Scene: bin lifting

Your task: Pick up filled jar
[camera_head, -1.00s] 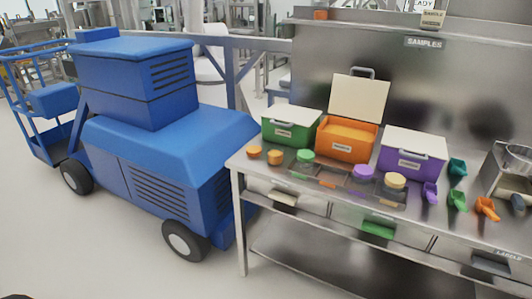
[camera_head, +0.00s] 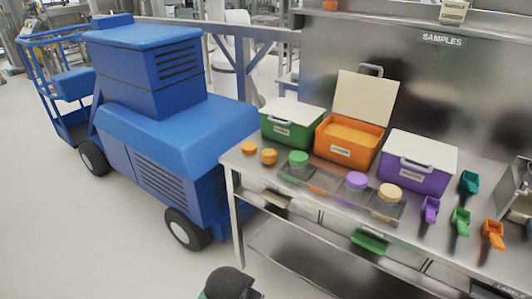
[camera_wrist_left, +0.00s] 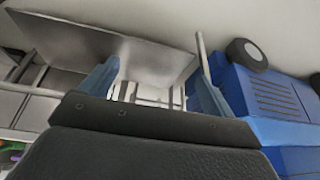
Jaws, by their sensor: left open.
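Jars with coloured lids stand along the front of the steel table: a green-lidded jar (camera_head: 298,158), a purple-lidded jar (camera_head: 356,181) and a cream-lidded jar (camera_head: 390,192) in a low grey tray (camera_head: 325,186). Two small orange-lidded items (camera_head: 249,147) sit left of the tray. I cannot tell which jar is filled. My left gripper (camera_wrist_left: 152,82) is open in the left wrist view, its two fingers apart with no jar between them. A dark part of my arm shows at the bottom of the head view, well below the table top. My right gripper is not in view.
Green (camera_head: 290,125), orange (camera_head: 345,144) and purple (camera_head: 417,164) bins stand behind the jars; the orange one's lid is raised. Coloured scoops (camera_head: 461,220) lie to the right. A blue vehicle (camera_head: 175,140) stands close to the table's left end. The floor in front is clear.

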